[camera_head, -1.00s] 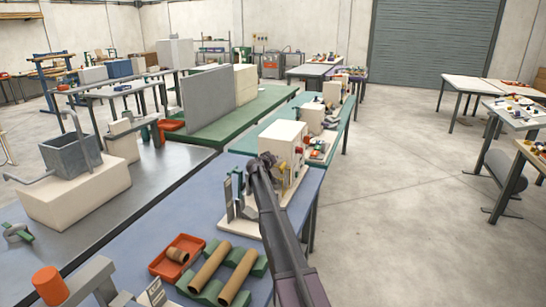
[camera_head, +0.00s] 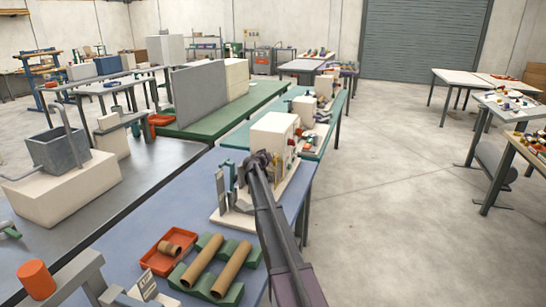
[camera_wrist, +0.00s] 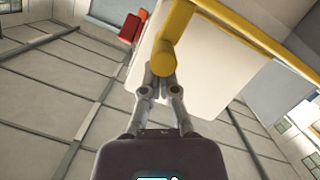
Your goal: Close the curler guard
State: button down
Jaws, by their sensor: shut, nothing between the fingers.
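The winder, a white boxy machine (camera_head: 272,134), stands on the blue table with small coloured controls on its right side. My gripper (camera_head: 262,158) is in front of it, and my arm and gripper hide part of the machine. In the wrist view my gripper (camera_wrist: 161,76) is shut and empty. A yellow bar (camera_wrist: 174,30) with a rounded end lies just beyond the fingertips, overlapping them in the picture. I cannot tell whether they touch. A white panel (camera_wrist: 205,85) lies behind the bar. I cannot tell for certain which part is the curler guard.
On the blue table (camera_head: 130,238) are an orange tray (camera_head: 154,265) and brown tubes (camera_head: 232,268) on green holders. A grey tank (camera_head: 60,150) stands at left. Another machine (camera_head: 303,110) is on the teal table behind. The floor to the right (camera_head: 390,215) is open.

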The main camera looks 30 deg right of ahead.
jog(key=shift+r, duration=0.15)
jog(key=s+a+r+p, duration=0.5)
jog(key=a, duration=0.3)
jog(key=shift+a+r+p, duration=0.35)
jog(key=shift+p, duration=0.05)
dwell(0.7)
jog(key=s+a+f+n+g+y, duration=0.1)
jog(key=s+a+f+g+y, duration=0.2)
jog(key=s+a, duration=0.5)
jog(key=s+a+f+n+g+y, duration=0.2)
jog(key=s+a+f+y, duration=0.3)
jog(key=s, duration=1.6)
jog(key=s+a+f+n+g+y, duration=0.1)
jog(key=s+a+f+g+y, duration=0.3)
jog(key=s+a, duration=0.9)
jog(key=shift+s+a+f+n+g, duration=0.15)
jog(key=shift+s+f, duration=0.3)
jog(key=shift+f, duration=0.25)
jog(key=shift+s+d+f+n+g, duration=0.15)
jog(key=shift+s+f, duration=0.25)
jog(key=shift+f, duration=0.25)
